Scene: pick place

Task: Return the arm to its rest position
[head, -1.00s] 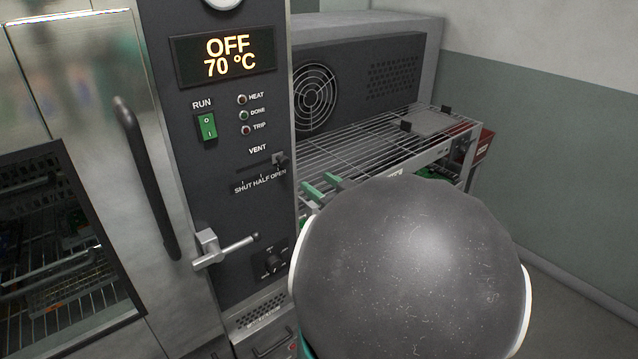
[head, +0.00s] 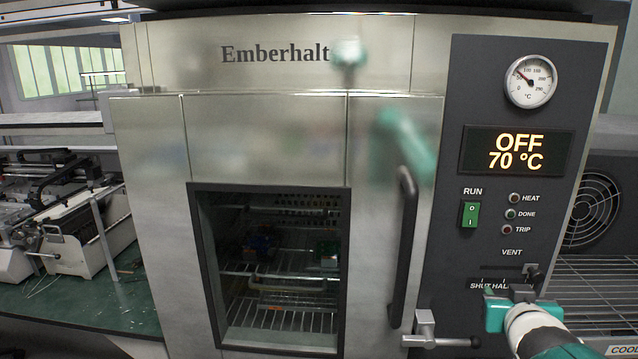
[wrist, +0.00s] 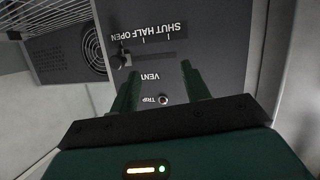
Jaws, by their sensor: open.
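My gripper (head: 510,297) is at the lower right of the head view, in front of the oven's control panel (head: 475,85), just below the vent slider. In the wrist view my gripper (wrist: 160,80) has its two green fingers apart with nothing between them. The panel lies beyond the fingers, upside down in that view. The vent knob (wrist: 122,60) stands at the OPEN end of its slot, to the left of the fingers there. It also shows in the head view as the vent knob (head: 531,271). My gripper partly hides the vent label.
The steel oven door (head: 280,130) appears closed, with a dark vertical handle (head: 404,245) and a latch lever (head: 440,342) close to my gripper. A wire rack (head: 600,285) is at the right. Lab machines (head: 70,220) stand on a green bench at the left.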

